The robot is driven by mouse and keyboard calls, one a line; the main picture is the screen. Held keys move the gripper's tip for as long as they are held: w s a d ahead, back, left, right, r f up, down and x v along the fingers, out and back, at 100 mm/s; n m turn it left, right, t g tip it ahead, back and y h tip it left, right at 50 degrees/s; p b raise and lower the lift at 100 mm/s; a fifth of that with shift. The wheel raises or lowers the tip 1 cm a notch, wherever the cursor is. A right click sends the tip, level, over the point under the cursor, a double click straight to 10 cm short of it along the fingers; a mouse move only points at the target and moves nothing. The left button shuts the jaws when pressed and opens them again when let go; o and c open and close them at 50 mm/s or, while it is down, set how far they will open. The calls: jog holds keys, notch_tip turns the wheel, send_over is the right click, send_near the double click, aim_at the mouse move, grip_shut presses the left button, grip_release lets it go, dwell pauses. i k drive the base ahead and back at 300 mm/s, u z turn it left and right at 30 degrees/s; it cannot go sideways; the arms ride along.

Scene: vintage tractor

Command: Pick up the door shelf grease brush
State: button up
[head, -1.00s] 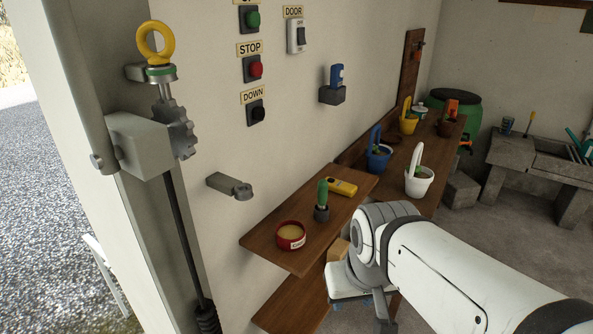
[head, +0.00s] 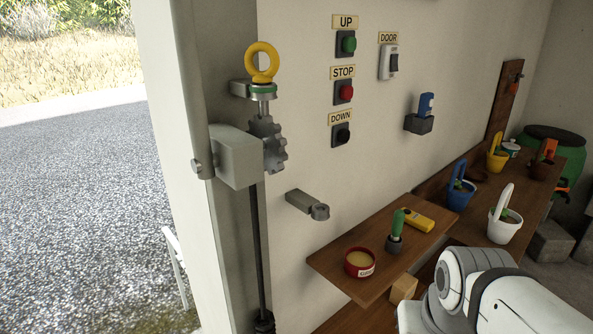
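A green-handled tool (head: 398,223), which looks like the grease brush, stands nearly upright on the upper wooden shelf (head: 340,270) by the door. Its lower end sits in or on a small dark grey base; the bristles cannot be seen. A round red tin (head: 359,263) with tan contents, perhaps grease, stands to its left. A yellow device (head: 428,219) lies behind it to the right. My white arm reaches in at the lower right, in front of the shelf and apart from the brush in the picture. My gripper is out of view.
Blue (head: 460,193) and white (head: 503,222) baskets stand on the bench beyond the shelf. A grey bracket (head: 305,203) juts from the wall left of the shelf. A wooden block (head: 403,288) shows below the shelf. The wall above the shelf holds switches.

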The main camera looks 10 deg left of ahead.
aim_at(398, 217)
jog(key=u, duration=0.05)
jog(key=k, duration=0.45)
jog(key=i, duration=1.4)
jog(key=z, duration=0.8)
